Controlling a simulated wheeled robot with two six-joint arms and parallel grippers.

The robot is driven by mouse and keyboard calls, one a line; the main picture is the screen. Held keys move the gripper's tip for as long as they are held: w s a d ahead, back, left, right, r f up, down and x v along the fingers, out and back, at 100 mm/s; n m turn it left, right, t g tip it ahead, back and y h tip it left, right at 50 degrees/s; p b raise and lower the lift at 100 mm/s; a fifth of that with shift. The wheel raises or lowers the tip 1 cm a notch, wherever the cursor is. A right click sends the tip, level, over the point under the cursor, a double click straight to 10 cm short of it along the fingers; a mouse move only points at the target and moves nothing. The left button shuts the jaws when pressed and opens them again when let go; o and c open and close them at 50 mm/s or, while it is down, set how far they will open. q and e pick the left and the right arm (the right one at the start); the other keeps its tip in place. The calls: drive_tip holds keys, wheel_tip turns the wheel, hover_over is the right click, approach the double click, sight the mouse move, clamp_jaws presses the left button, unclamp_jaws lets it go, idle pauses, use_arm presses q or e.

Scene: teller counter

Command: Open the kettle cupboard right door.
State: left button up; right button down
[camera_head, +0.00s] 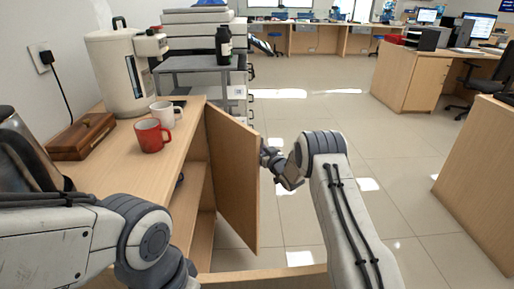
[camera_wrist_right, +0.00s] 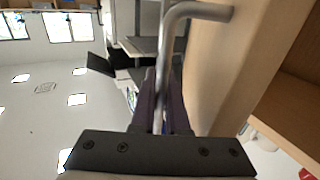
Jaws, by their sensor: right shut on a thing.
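The kettle cupboard (camera_head: 95,165) stands along the left wall. Its far door, the right door (camera_head: 232,175), stands swung well out from the front, and the shelves inside show. My right gripper (camera_head: 270,160) is at this door's outer face, near its free edge. In the right wrist view, the gripper's fingers (camera_wrist_right: 162,112) are closed around the metal bar handle (camera_wrist_right: 172,45); the door panel (camera_wrist_right: 232,60) is beside them. My left arm comes in at the lower left, but its gripper is out of the picture.
A white kettle (camera_head: 118,70), a white mug (camera_head: 165,112), a red mug (camera_head: 151,136) and a wooden box (camera_head: 82,137) stand on the cupboard top. Another wooden panel (camera_head: 265,279) juts out at the bottom edge. The tiled floor (camera_head: 390,165) right of the door is clear.

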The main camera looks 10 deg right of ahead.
drive_tip(key=shift+a, duration=0.15)
drive_tip(key=c, duration=1.2)
unclamp_jaws()
drive_tip(key=p+v, duration=0.1)
drive_tip(key=v, duration=0.9)
drive_tip(key=shift+s+p, duration=0.2)
drive_tip(key=shift+p, duration=0.2)
